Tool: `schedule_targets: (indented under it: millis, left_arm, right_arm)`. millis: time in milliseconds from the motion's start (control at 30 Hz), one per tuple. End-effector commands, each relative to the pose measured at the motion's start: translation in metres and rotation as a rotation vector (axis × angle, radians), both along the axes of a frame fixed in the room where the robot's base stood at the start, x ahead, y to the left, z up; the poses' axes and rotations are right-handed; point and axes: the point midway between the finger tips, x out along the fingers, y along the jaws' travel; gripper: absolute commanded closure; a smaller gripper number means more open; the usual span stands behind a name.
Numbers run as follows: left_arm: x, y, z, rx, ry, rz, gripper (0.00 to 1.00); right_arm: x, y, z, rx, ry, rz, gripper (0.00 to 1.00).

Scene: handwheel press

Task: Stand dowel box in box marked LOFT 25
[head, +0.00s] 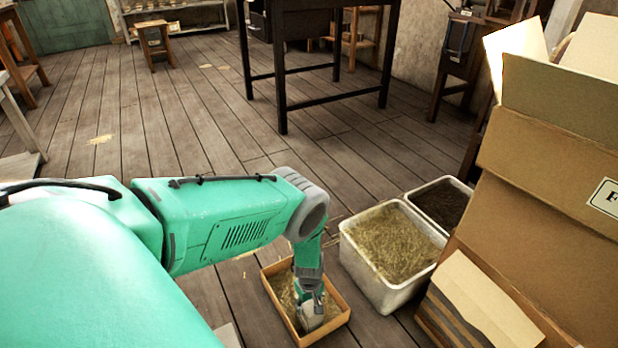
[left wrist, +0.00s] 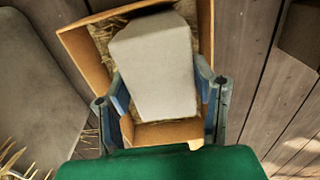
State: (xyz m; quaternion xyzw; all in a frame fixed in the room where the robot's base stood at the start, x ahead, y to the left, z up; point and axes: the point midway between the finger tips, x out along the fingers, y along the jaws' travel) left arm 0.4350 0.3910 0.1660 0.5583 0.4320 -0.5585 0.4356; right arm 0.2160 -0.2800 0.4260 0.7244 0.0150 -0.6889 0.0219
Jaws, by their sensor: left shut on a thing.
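My left gripper (head: 309,297) reaches down into a shallow orange-brown tray (head: 337,322) on the floor. It is shut on a pale grey box, which I take to be the dowel box (head: 311,318). In the left wrist view the dowel box (left wrist: 155,70) sits between the two blue fingers (left wrist: 163,95), over the straw-lined tray (left wrist: 205,30). I cannot tell whether it touches the straw. A large open cardboard box (head: 560,185) stands at the right with a label (head: 606,196) cut off by the picture edge; no LOFT 25 mark is readable. My right gripper is not in view.
A white bin of straw (head: 372,284) stands right of the tray, with a bin of dark material (head: 441,204) behind it. A smaller cardboard piece (head: 480,305) leans at the lower right. A dark table (head: 330,70) stands farther back; the plank floor between is mostly clear.

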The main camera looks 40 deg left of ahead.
Motion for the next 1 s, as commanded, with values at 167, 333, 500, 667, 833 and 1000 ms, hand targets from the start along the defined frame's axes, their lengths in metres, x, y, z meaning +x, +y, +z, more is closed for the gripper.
schedule_targets:
  millis: [167, 333, 500, 667, 833, 1000]
  left_arm:
    - [0.0, 0.0, -0.028, -0.001, 0.0, -0.003, 1.0]
    - [0.0, 0.0, -0.026, -0.003, 0.0, -0.001, 1.0]
    - [-0.001, 0.0, -0.027, -0.003, 0.002, -0.001, 0.32]
    - [-0.001, 0.0, -0.027, -0.002, 0.001, -0.001, 0.29]
    - [-0.001, 0.0, -0.026, -0.002, 0.001, -0.001, 0.29]
    - [0.0, 0.001, -0.008, -0.002, 0.001, 0.001, 0.29]
  right_arm:
    - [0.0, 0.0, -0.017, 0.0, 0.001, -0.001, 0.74]
    - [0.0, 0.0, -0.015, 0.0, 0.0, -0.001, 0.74]
    - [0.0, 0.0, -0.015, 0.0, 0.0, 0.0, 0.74]
    - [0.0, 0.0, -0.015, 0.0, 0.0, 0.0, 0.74]
    - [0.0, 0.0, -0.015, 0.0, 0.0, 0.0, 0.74]
    - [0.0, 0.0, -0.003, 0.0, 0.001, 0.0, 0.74]
